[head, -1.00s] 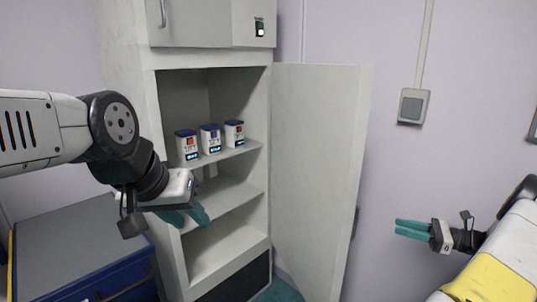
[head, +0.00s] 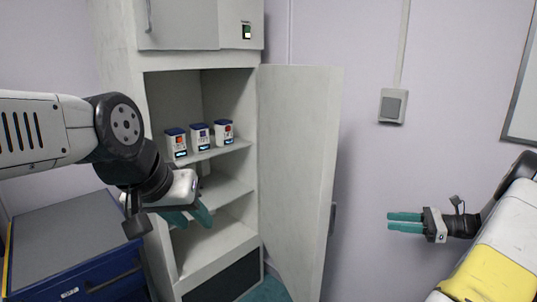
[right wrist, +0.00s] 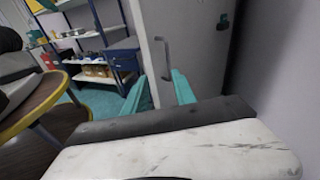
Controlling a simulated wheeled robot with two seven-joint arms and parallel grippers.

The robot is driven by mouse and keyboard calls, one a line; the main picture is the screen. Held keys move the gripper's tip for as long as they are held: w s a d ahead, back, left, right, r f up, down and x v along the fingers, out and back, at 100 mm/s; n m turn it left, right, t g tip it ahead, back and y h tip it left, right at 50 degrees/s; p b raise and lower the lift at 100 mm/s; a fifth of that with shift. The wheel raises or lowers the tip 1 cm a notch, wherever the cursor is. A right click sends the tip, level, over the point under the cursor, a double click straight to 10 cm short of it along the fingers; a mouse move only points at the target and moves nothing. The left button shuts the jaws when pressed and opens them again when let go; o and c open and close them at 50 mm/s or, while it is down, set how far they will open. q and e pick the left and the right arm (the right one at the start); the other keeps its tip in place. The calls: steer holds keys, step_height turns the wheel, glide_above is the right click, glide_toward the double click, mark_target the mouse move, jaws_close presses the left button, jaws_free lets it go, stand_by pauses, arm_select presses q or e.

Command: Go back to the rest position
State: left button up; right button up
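My left gripper (head: 188,216) hangs in front of the lower shelves of the cabinet (head: 155,160) in the head view. Its teal fingers are apart, with nothing seen between them. My right gripper (head: 404,222) is at the right, in front of the bare wall and away from the cabinet. Its teal fingers also show in the right wrist view (right wrist: 160,92), where they are apart and empty. The cabinet's door (head: 298,170) stands wide open between the two grippers.
Three white containers with blue lids (head: 200,137) stand on the upper cabinet shelf. A blue drawer unit (head: 75,245) is at lower left. A wall switch (head: 393,105) is above my right gripper. The right wrist view shows shelving (right wrist: 85,40) and a round table (right wrist: 40,100).

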steer(key=s+a+r+n+g+h, duration=0.3)
steer(key=a+r+n, duration=0.25)
steer(key=a, duration=0.35)
steer(key=s+a+r+n+g+h, duration=0.2)
steer(key=s+a+r+n+h, duration=0.15)
steer(key=a+r, duration=0.45)
steer(key=s+a+r+n+t+h, duration=0.2)
steer(key=s+a+n+h, duration=0.1)
steer(key=s+n, duration=0.3)
steer(key=s+a+r+n+t+h, duration=0.2)
steer(key=s+a+n, duration=0.3)
steer(key=s, duration=0.6)
steer(key=shift+a+r+n+t+h, duration=0.15)
steer(key=shift+r+n+t+h, duration=0.35)
steer(key=shift+n+h, duration=0.45)
